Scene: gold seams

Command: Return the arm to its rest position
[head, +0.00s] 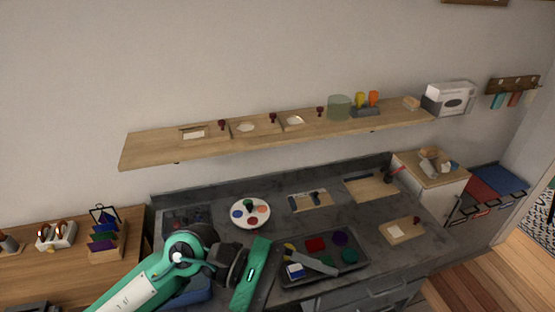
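One green and black arm of mine comes in from the lower left and reaches over the front of the dark counter (290,225). Its end, my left gripper (252,274), is a green and dark block beside the left edge of a dark tray (352,266). Its fingers cannot be made out, so I cannot tell whether it is open or shut, or whether it holds anything. My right gripper is not in view.
The tray holds coloured pieces and a grey bar (314,262). A round white palette (250,225) and wooden boards (372,187) lie on the counter. A wooden shelf (160,150) runs above. A wooden side table (60,262) stands left.

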